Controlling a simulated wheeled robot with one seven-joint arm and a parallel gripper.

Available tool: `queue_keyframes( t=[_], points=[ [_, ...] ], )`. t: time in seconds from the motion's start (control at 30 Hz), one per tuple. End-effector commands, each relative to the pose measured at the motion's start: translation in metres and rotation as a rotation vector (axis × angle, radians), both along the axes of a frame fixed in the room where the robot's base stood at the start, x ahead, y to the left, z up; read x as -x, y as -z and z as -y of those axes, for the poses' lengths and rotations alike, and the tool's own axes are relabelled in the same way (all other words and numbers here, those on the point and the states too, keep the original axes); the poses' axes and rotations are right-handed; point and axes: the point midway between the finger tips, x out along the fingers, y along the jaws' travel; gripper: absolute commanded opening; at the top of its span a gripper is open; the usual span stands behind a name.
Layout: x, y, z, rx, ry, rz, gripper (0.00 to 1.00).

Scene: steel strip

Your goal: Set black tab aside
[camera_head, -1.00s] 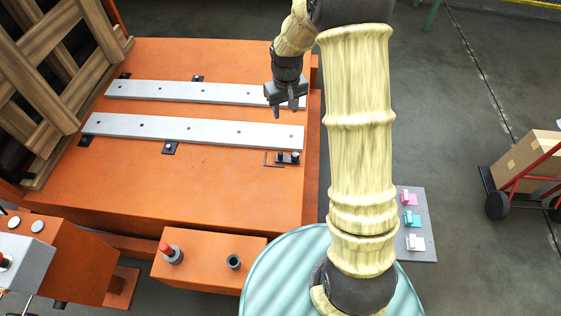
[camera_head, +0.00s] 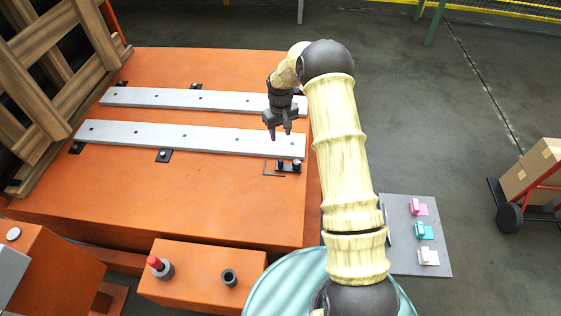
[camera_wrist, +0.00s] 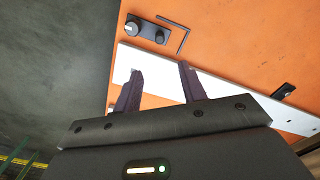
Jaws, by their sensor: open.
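Two pale steel strips lie on the orange table; the near strip (camera_head: 200,138) has small dark holes along it. A black tab (camera_head: 288,167) with two knobs lies at its right end, beside a thin dark L-shaped outline (camera_head: 266,174). The wrist view shows this tab (camera_wrist: 148,36) with one bright and one dark knob, beyond the fingertips. My gripper (camera_head: 280,133) is open and empty above the right part of the near strip, apart from the tab. Its two dark fingers (camera_wrist: 160,75) show in the wrist view with the strip behind them.
Other black tabs sit along the strips, such as one at the near strip's edge (camera_head: 164,156). The far strip (camera_head: 180,97) lies behind. A grey board (camera_head: 400,262) with pink, teal and white pieces is at right. The table front is clear.

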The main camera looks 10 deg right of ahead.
Motion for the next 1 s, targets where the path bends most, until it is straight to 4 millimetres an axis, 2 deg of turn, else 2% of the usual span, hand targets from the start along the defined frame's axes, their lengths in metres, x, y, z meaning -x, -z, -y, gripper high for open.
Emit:
queue_keyframes(
  t=[0.8,1.0],
  points=[
    [0.001,0.14,0.0,0.0,0.0,-0.002,0.41],
    [0.0,0.163,0.0,0.0,0.0,0.0,0.41]
  ],
)
